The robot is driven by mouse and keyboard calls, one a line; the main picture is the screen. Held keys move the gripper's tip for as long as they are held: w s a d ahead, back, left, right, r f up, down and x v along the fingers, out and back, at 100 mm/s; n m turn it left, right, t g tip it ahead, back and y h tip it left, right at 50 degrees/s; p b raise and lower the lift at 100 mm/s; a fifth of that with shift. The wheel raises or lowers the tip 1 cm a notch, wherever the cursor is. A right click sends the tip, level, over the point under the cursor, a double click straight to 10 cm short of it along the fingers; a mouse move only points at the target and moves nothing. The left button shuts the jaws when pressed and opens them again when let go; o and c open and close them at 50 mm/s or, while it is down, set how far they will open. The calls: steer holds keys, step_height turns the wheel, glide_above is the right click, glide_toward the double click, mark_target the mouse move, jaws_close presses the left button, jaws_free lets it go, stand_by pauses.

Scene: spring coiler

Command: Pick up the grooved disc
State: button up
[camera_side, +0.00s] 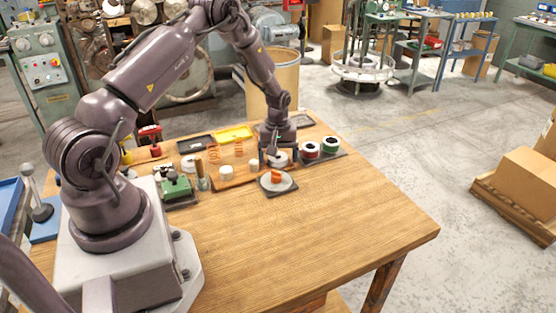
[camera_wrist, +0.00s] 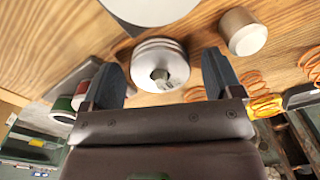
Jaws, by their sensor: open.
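The grooved disc (camera_wrist: 160,65) is a silvery grey round piece with stacked rims and a central hole holding a small pale piece. It lies between the two spread fingers of my gripper (camera_wrist: 162,72) in the wrist view, with a visible gap on each side. In the side view my gripper (camera_side: 277,150) is low over the wooden board, and the pale disc (camera_side: 280,159) shows partly below it. The fingers are open and hold nothing. The gripper hides part of the disc in the side view.
A round white plate with an orange piece (camera_side: 277,181) stands in front. A short pale cylinder (camera_side: 226,173) is to the left. Red (camera_side: 310,150) and green (camera_side: 331,145) spools stand close on the right. Orange springs (camera_side: 238,149) stand behind left. The front table (camera_side: 320,230) is clear.

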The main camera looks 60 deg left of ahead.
steer(key=shift+r, duration=0.1)
steer(key=c, duration=1.2)
steer(key=shift+c, duration=0.2)
